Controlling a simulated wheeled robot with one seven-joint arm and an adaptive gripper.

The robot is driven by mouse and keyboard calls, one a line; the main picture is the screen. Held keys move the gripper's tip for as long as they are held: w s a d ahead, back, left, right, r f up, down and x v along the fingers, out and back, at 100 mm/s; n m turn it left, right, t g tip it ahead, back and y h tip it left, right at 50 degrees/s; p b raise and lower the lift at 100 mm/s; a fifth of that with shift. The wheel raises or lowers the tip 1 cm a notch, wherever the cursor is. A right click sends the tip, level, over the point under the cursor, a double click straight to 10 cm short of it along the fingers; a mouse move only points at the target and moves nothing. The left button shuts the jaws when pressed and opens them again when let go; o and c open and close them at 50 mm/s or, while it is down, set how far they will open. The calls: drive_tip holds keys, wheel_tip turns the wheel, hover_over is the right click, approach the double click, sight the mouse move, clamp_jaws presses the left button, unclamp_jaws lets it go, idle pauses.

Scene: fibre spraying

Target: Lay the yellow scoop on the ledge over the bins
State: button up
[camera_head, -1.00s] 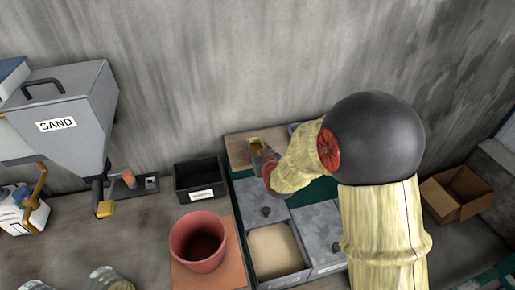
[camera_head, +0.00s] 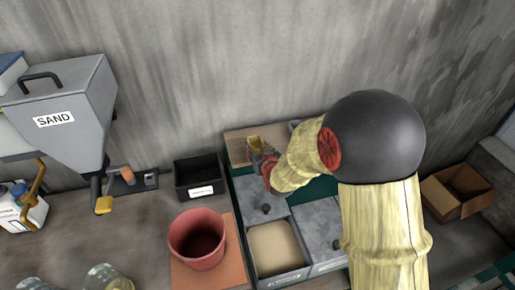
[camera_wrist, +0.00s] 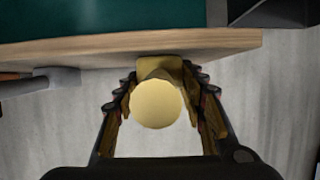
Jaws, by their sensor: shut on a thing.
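The yellow scoop (camera_wrist: 157,103) is between the fingers of my gripper (camera_wrist: 160,110) in the wrist view, its round end facing the camera. It also shows small in the head view (camera_head: 255,143), at the tip of my gripper (camera_head: 262,158). My gripper is shut on it. The wooden ledge (camera_head: 237,150) runs behind the bins, and its edge (camera_wrist: 95,50) crosses the top of the wrist view. The scoop's far part overlaps the ledge's edge; I cannot tell whether they touch. The bins (camera_head: 276,248) stand in front of the ledge, one open with pale material, others under grey lids.
A black box (camera_head: 198,178) and a red pot (camera_head: 198,240) stand left of the bins. A grey sand hopper (camera_head: 65,100) is at far left. A cardboard box (camera_head: 457,192) is at right. The wall is close behind the ledge.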

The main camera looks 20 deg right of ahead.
drive_tip(key=o, duration=1.4)
drive_tip(key=shift+c, duration=0.2)
drive_tip(key=shift+f, duration=0.1)
drive_tip(key=v, duration=1.2)
drive_tip(key=s+f+g, duration=0.4)
drive_tip(key=s+f, duration=0.1)
drive_tip(key=f, duration=0.2)
drive_tip(key=s+g, duration=0.4)
drive_tip(key=s, duration=0.5)
drive_tip(key=s+v, duration=0.1)
drive_tip(key=v, duration=0.5)
drive_tip(key=s+f+b+v, duration=0.1)
drive_tip(key=v, duration=0.6)
drive_tip(key=s+f+b+v, duration=0.1)
drive_tip(key=v, duration=0.5)
drive_tip(key=shift+s+r, duration=0.3)
drive_tip(key=shift+s, duration=0.1)
